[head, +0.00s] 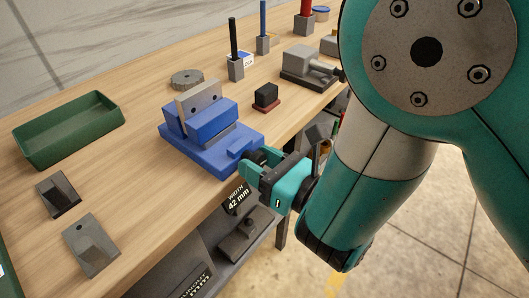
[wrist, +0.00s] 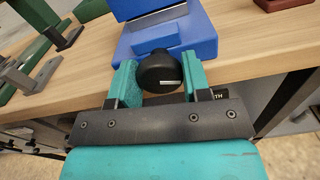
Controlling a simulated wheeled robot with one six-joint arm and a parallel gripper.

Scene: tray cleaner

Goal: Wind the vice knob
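The blue vice (head: 208,140) stands at the bench's front edge, with a pale jaw plate on top. It also shows in the wrist view (wrist: 205,38). Its round black knob (wrist: 160,72) faces my gripper and bears a pale line mark, lying roughly level in the wrist view. My gripper (head: 258,160) is at the vice's front. In the head view the knob is mostly hidden by the fingers.
A green tray (head: 70,143) and two grey metal blocks (head: 92,246) lie left of the vice. A round grey disc (head: 186,77), a small dark block (head: 266,96) and upright tools lie behind it. A shelf with parts is below the bench. Open floor lies at the right.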

